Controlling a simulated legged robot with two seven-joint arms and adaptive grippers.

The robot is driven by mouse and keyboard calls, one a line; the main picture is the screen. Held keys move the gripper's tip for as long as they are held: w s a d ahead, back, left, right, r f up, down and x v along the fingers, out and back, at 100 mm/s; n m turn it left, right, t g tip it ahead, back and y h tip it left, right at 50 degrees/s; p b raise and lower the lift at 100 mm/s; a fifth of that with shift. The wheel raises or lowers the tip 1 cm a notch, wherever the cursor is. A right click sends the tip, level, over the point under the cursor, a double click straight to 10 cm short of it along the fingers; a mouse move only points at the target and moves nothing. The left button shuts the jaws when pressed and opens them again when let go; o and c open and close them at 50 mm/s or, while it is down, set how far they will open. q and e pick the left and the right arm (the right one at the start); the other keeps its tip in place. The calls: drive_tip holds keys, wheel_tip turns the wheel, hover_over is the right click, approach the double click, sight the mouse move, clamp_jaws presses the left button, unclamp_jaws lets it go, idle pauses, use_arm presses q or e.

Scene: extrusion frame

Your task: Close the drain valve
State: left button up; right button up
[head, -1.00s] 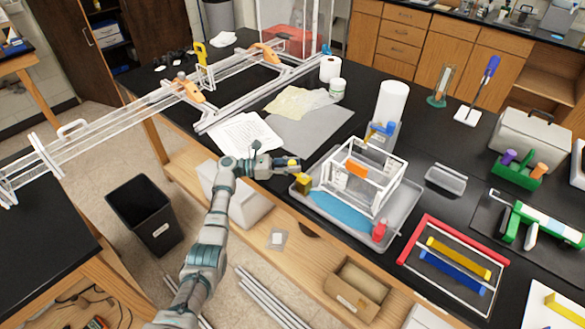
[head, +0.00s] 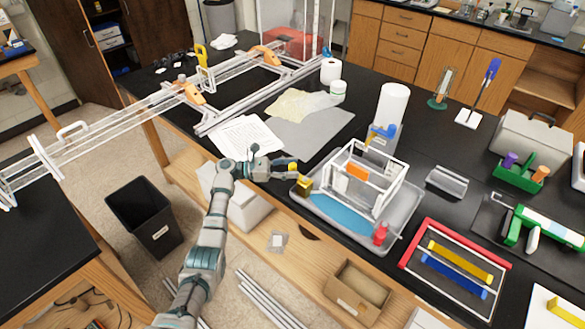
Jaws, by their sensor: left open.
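A grey tray (head: 403,216) with blue liquid or lining (head: 340,214) stands at the front edge of the black bench. A white open frame (head: 378,190) with an orange part stands in it. A yellow block-like fitting (head: 304,186) sits at the tray's left corner, and a red fitting (head: 380,234) at its front right corner. I cannot tell for sure which one is the drain valve. My left gripper (head: 294,172) is open, just left of and above the yellow fitting. It seems apart from it, and its fingertips are small in view. My right gripper is not in view.
A paper towel roll (head: 392,104) stands behind the tray. A red-edged frame with yellow and blue bars (head: 455,265) lies to its right. Paper sheets (head: 245,136) and a grey mat (head: 318,132) lie behind my left gripper. An open cardboard box (head: 357,288) is below the bench edge.

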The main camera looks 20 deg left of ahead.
use_arm(q)
drive_tip(key=v, duration=1.1)
drive_tip(key=shift+a, duration=0.3)
drive_tip(key=shift+f, duration=0.1)
